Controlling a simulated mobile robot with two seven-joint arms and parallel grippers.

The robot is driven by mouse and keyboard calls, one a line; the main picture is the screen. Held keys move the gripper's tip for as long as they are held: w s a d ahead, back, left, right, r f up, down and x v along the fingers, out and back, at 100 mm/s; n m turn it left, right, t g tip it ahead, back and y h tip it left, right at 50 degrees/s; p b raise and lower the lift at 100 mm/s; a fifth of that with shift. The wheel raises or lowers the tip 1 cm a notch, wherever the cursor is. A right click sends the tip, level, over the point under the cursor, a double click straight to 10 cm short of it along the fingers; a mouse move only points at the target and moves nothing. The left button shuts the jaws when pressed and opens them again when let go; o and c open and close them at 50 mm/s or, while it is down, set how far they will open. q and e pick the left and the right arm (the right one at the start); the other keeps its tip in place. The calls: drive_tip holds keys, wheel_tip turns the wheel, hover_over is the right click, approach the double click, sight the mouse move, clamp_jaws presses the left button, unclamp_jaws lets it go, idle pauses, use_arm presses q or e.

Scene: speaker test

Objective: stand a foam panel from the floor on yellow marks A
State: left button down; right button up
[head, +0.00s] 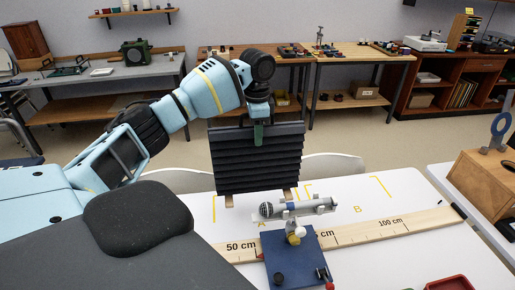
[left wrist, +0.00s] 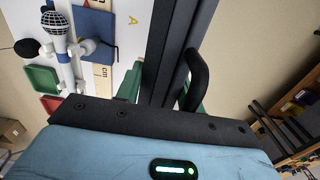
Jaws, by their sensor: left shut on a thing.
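The dark ridged foam panel (head: 255,165) is upright at the back of the white table (head: 350,185), with two small wooden feet under it. Its top edge is in my left gripper (head: 258,133), which is shut on it from above. The left wrist view shows the panel's dark edge (left wrist: 172,50) between the fingers. Yellow corner marks (head: 214,209) lie beside the panel, with the letter A (head: 262,225) in front of it. I cannot tell whether the feet touch the table. My right gripper is not in view.
A microphone (head: 285,209) on a blue-based stand (head: 297,262) is close in front of the panel. A wooden ruler board (head: 370,232) runs across the table. Marks B (head: 381,186) have clear table around them. A red tray (head: 449,284) is at the front right.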

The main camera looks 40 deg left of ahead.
use_arm(q)
drive_tip(key=shift+f, duration=2.4)
drive_tip(key=c, duration=0.9)
unclamp_jaws()
drive_tip(key=shift+f, duration=0.2)
wheel_tip(320, 180, up, 12)
drive_tip(key=shift+r, duration=0.15)
